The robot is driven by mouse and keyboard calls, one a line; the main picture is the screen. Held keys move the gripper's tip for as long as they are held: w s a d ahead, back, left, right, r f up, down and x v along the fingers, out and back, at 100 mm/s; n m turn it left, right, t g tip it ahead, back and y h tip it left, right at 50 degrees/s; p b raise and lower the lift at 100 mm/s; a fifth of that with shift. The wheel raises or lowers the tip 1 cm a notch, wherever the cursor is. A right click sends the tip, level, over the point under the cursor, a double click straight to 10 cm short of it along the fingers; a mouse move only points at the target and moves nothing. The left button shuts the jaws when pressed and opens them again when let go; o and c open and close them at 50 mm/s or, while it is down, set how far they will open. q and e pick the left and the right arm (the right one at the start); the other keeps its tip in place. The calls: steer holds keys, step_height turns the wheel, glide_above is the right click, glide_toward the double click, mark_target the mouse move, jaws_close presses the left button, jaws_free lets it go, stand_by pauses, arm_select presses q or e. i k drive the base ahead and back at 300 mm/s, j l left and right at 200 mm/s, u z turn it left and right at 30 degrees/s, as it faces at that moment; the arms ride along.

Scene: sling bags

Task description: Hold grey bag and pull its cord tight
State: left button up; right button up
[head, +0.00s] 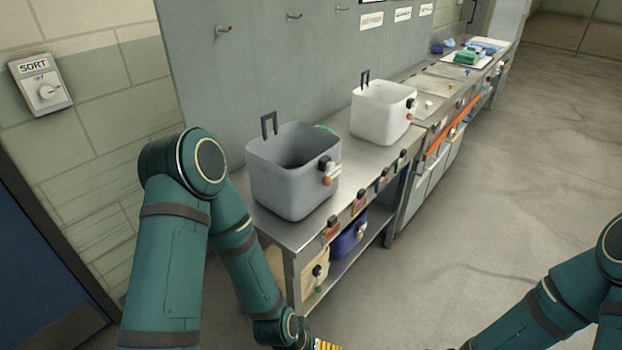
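The grey bag (285,188) stands upright and open-topped on the near end of the steel bench. A black loop (268,125) rises from its back rim. On its right side are a black toggle (326,163) and an orange bead (327,181), which look like its cord fittings. My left arm comes down in front of the bench's near end. Only a yellow-and-black striped part of my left gripper (326,345) shows at the bottom edge, below and apart from the bag; its fingers are cut off. My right arm is at the lower right, its gripper out of frame.
A white bag (383,115) stands behind the grey one on the bench (285,229). Small coloured tags hang along the front edge. A blue bag (349,238) and a beige bag (290,275) sit on the lower shelf. The floor (500,190) to the right is clear.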

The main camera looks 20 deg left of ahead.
mark_target(327, 181)
steer(key=i+l+u, duration=0.1)
steer(key=u, duration=1.05)
steer(key=i+l+u, duration=0.15)
steer(key=l+u, duration=0.9)
steer(key=l, duration=0.75)
